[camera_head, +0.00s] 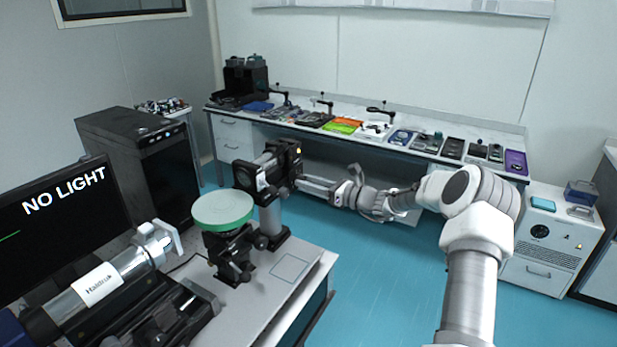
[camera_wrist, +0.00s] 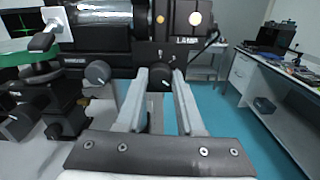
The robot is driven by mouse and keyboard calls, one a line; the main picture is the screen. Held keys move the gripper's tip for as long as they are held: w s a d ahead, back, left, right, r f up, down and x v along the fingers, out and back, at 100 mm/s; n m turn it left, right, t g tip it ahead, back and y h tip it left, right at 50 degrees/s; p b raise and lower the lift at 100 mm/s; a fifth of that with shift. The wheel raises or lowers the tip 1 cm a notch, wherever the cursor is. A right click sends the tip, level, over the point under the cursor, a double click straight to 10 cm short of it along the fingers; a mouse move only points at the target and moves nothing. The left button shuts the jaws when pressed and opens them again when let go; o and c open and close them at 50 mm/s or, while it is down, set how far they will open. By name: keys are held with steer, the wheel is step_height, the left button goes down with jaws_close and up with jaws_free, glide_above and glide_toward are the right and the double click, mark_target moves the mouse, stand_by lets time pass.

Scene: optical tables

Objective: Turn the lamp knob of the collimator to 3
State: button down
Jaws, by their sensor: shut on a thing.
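The collimator (camera_head: 285,152) is a black unit on a post at the far end of the near optical table. In the wrist view its black housing (camera_wrist: 185,22) fills the top, with a small "LAMP" label and a lit round spot. My gripper (camera_head: 302,180) reaches its side from the right. In the wrist view my gripper (camera_wrist: 160,72) has its two pale fingers around a dark knob under the label, shut on it. The knob's scale and pointer cannot be read. Another round dark knob (camera_wrist: 97,72) sits left of the fingers, apart from them.
A monitor (camera_head: 60,215) at left reads "NO LIGHT". A green disc (camera_head: 223,208) on a mount and a Haidinger-like labelled tube (camera_head: 100,283) stand on the near table. A long bench (camera_head: 440,150) with several instruments runs along the back wall. Blue floor lies between.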

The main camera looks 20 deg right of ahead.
steer(key=shift+m+p, duration=0.3)
steer(key=shift+m, duration=0.3)
steer(key=c, duration=0.5)
jaws_free()
steer(key=shift+s+d, duration=0.1)
steer(key=b+v, duration=0.2)
steer(key=v, duration=1.5)
steer(key=shift+d, duration=0.1)
